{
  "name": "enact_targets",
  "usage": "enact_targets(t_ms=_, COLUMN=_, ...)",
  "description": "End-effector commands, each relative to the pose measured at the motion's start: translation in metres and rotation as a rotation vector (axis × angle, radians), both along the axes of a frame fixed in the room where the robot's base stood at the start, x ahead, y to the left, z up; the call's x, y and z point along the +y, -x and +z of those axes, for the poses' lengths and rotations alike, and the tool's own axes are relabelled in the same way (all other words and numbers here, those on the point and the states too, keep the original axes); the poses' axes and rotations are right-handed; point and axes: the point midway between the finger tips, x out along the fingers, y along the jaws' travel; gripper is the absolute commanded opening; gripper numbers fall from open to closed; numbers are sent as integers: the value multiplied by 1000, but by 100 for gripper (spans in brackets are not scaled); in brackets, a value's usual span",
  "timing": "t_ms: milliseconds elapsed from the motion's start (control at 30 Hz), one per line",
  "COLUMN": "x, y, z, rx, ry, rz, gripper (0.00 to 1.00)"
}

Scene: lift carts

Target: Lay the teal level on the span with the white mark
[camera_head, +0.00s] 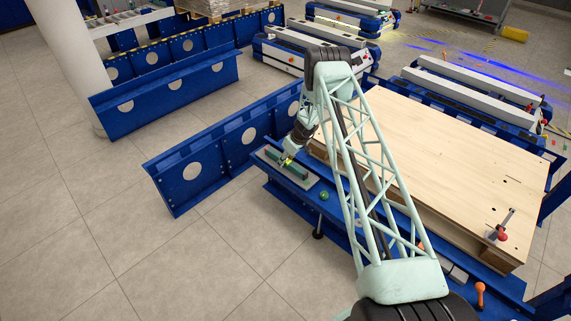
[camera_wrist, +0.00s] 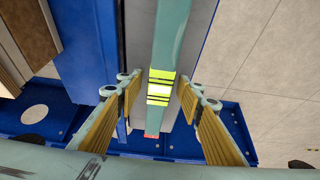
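The teal level (camera_head: 294,167) lies on a grey plate (camera_head: 271,160) at the far end of a blue ledge. In the wrist view the level (camera_wrist: 183,40) is a long teal bar with a yellow-green banded middle, running away from the camera. My gripper (camera_head: 287,160) is down at the level. In the wrist view its padded fingers (camera_wrist: 162,98) stand open on either side of the level, with a gap visible on both sides. Blue spans with round holes (camera_head: 205,155) and (camera_head: 165,90) stand to the left. I cannot make out a white mark on either.
A wooden board (camera_head: 450,150) on a cart lies right of my arm, with a red-knobbed tool (camera_head: 502,228) on it. A small green object (camera_head: 324,195) and an orange-topped object (camera_head: 480,292) sit along the ledge. A pale column (camera_head: 70,50) stands left; the left floor is clear.

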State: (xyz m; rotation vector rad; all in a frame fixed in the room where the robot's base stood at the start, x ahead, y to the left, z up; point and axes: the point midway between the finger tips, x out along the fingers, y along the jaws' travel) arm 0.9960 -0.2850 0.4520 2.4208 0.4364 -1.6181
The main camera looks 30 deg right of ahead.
Motion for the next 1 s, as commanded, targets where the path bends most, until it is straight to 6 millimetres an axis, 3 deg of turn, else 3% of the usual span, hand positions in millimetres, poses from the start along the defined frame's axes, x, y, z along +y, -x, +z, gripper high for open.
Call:
enact_targets(t_ms=200, x=0, y=0, z=0, rx=0, ry=0, rz=0, gripper=32)
enact_targets(t_ms=567, x=0, y=0, z=1, rx=0, ry=0, rz=0, gripper=2)
enact_targets(t_ms=1000, x=0, y=-1, z=8, rx=-1, ry=1, rz=0, gripper=2)
